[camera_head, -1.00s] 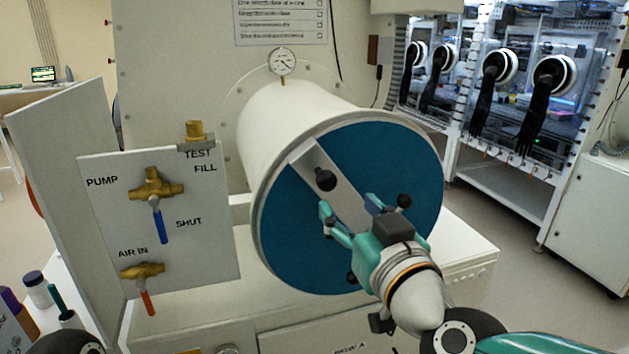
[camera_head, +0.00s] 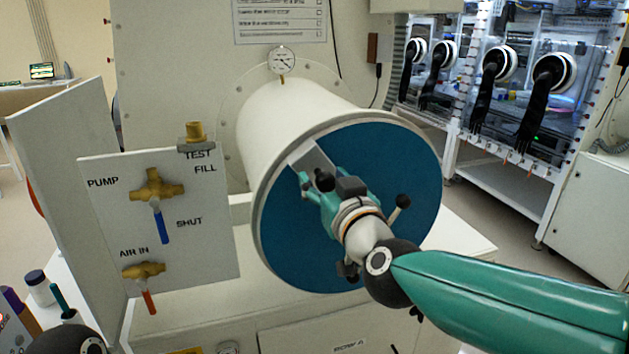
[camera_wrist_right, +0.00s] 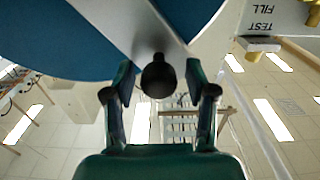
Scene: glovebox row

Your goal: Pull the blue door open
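The blue door (camera_head: 410,165) is a round disc that sits flush in the pale rim at the front of a white cylinder (camera_head: 285,125). A grey metal bar (camera_head: 311,157) crosses it and carries a black knob (camera_head: 325,180) near its upper left end. My right gripper (camera_head: 315,188) is at this knob and covers the door's middle. In the right wrist view the knob (camera_wrist_right: 158,75) stands between the two open fingers, with a gap on each side. A black ball-ended rod (camera_head: 403,201) sticks out right of the gripper. My left gripper is not in view.
A valve panel (camera_head: 110,230) with a blue lever (camera_head: 161,226) and a red lever (camera_head: 148,301) stands left of the cylinder. A gauge (camera_head: 282,60) sits above it. Bottles (camera_head: 40,288) stand at lower left. Gloveboxes (camera_head: 525,75) are at the back right, beyond open floor.

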